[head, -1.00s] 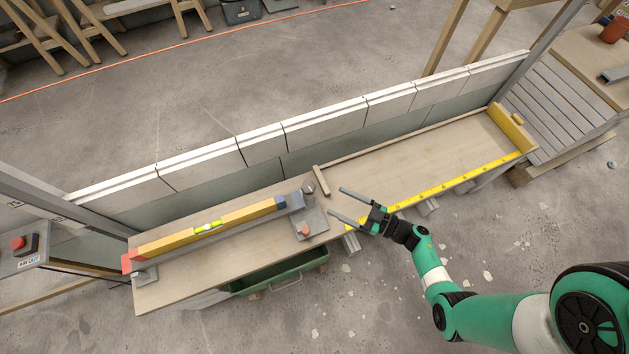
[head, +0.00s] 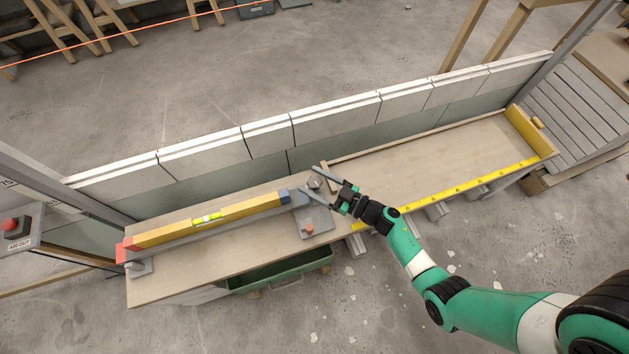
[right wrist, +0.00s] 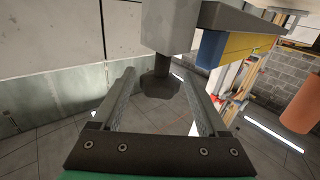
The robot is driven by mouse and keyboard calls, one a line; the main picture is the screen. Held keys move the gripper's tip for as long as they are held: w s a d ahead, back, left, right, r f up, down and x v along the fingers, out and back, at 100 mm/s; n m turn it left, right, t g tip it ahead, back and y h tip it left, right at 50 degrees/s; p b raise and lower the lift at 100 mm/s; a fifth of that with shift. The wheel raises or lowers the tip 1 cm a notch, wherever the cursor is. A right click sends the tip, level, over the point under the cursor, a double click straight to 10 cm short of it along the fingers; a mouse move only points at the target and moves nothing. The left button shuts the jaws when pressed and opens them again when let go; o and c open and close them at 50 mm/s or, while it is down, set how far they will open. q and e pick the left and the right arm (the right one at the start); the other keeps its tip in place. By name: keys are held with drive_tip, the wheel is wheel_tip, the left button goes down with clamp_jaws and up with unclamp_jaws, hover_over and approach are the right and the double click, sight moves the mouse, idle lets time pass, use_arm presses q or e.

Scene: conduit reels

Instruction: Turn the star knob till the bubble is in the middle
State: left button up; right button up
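The dark star knob (head: 314,183) sits on a grey stem beside the blue end of the yellow level (head: 240,208). My right gripper (head: 309,179) is open at the knob. In the right wrist view the knob (right wrist: 159,86) is between the two fingers, with gaps on both sides. The green-yellow vial (head: 207,218) is on top of the level; its bubble is too small to place. The level's blue and yellow end also shows in the right wrist view (right wrist: 245,45). My left gripper is not in view.
A grey plate (head: 318,218) with an orange-red peg (head: 308,229) lies just in front of the knob. A wall of pale blocks (head: 335,115) runs behind the bench. A yellow measuring tape (head: 470,184) edges the bench on the right. A green drawer (head: 280,272) is below.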

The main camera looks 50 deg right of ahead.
clamp_jaws()
drive_tip(key=shift+a+r+m+h, duration=0.15)
drive_tip(key=shift+m+h, duration=0.35)
drive_tip(key=shift+h, duration=0.3)
drive_tip(key=shift+d+r+m+h, duration=0.1)
drive_tip(key=shift+m+h, duration=0.4)
drive_tip(key=shift+h, duration=0.3)
drive_tip(key=shift+m+h, duration=0.4)
drive_tip(key=shift+h, duration=0.2)
drive_tip(key=shift+f, duration=0.1)
drive_tip(key=shift+o, duration=0.9)
unclamp_jaws()
drive_tip(key=shift+f, duration=0.1)
